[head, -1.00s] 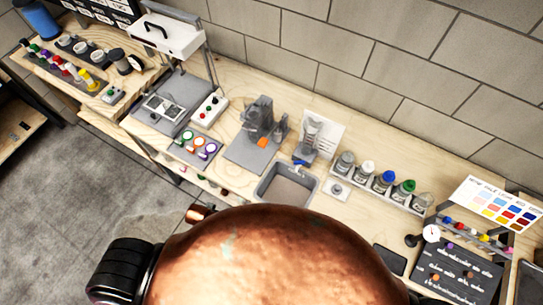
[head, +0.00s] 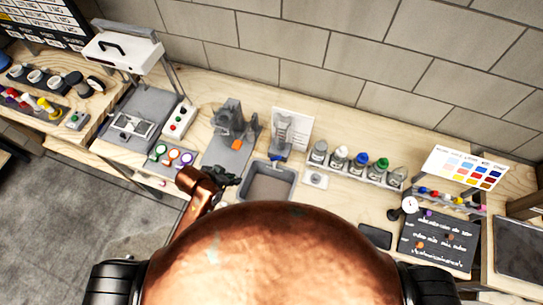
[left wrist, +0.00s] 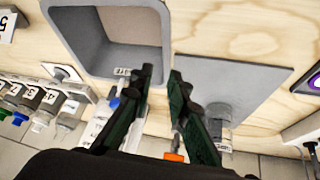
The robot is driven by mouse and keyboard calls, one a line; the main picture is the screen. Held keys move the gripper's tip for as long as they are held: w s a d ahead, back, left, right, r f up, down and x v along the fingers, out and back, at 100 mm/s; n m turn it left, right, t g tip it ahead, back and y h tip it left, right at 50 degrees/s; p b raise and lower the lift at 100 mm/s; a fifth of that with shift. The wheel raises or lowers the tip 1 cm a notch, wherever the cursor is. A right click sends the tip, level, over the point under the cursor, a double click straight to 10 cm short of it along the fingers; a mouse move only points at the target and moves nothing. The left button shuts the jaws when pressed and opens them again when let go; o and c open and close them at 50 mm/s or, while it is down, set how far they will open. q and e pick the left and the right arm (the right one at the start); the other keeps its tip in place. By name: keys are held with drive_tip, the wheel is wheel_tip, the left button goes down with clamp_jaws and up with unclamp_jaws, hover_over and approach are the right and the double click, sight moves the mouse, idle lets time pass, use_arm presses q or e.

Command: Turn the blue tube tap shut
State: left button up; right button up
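The small blue tap (head: 277,157) sits low on a grey stand (head: 290,133), just behind the grey basin in the head view. In the left wrist view a blue bit, likely the tap (left wrist: 114,103), shows left of the fingers, partly hidden behind them. Its handle angle is too small to tell. My left gripper (head: 228,178) is over the bench, left of the basin and in front of the tap. In the left wrist view its two dark fingers (left wrist: 161,72) are apart with nothing between them. My right gripper is out of view.
The grey basin (head: 292,189) lies close to the left gripper. A grey machine with an orange knob (head: 237,145) stands on a plate left of the tap. Capped bottles (head: 361,161) stand in a rack to the right. A white card (head: 300,119) is behind the stand.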

sight(275, 158)
use_arm(q)
drive_tip(key=w+d+r+m+g, duration=0.3)
drive_tip(key=w+d+r+m, duration=0.2)
drive_tip(key=w+d+m, duration=0.6)
drive_tip(key=shift+w+d+f+n, duration=0.1)
drive_tip(key=shift+d+f+n, duration=0.5)
drive_tip(key=shift+f, duration=0.65)
drive_tip(key=shift+s+d+f+n, duration=0.1)
drive_tip(key=shift+d+f+n, duration=0.25)
drive_tip(key=shift+d+f, duration=0.7)
drive_tip(key=shift+w+d+f+n, duration=0.1)
drive_tip(key=shift+d+f+n, duration=0.45)
drive_tip(key=shift+f, duration=0.85)
drive_tip(key=shift+c, duration=0.4)
clamp_jaws()
